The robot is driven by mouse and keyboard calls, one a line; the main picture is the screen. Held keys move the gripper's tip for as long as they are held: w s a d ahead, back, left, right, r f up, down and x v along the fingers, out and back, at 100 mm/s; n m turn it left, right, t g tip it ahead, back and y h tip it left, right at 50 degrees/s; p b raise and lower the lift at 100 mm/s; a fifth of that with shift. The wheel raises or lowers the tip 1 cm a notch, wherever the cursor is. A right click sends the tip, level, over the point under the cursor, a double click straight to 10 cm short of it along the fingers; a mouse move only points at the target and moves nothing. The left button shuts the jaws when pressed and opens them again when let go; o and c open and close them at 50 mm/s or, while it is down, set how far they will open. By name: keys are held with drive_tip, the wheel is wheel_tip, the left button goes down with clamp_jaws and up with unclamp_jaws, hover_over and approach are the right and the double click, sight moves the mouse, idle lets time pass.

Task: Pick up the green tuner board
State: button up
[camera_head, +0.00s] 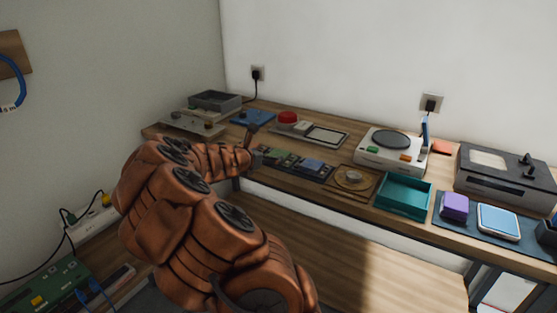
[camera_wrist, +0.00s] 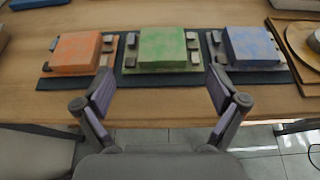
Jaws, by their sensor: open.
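The green tuner board (camera_wrist: 162,48) sits in the middle of a dark strip mat (camera_wrist: 60,83), between an orange board (camera_wrist: 78,50) and a blue board (camera_wrist: 250,46) in the wrist view. In the head view the green board (camera_head: 278,157) shows small, just beyond my gripper (camera_head: 254,150). In the wrist view my gripper (camera_wrist: 160,105) is open and empty. Its two fingers stand apart at the near edge of the mat, on either side of the green board's near face. No contact with the board shows. My arm hides part of the mat in the head view.
On the bench, a teal tray (camera_head: 404,207), a round-topped white device (camera_head: 391,146) and a wooden board with a ring (camera_head: 353,180) stand to the right. A blue item (camera_head: 253,117) and a red button (camera_head: 288,118) lie behind. A wall closes off the back.

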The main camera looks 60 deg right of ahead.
sight(278, 154)
drive_tip(key=shift+x, duration=3.55)
drive_tip(key=shift+s, duration=0.2)
drive_tip(key=c, duration=1.3)
drive_tip(key=shift+r, duration=0.1)
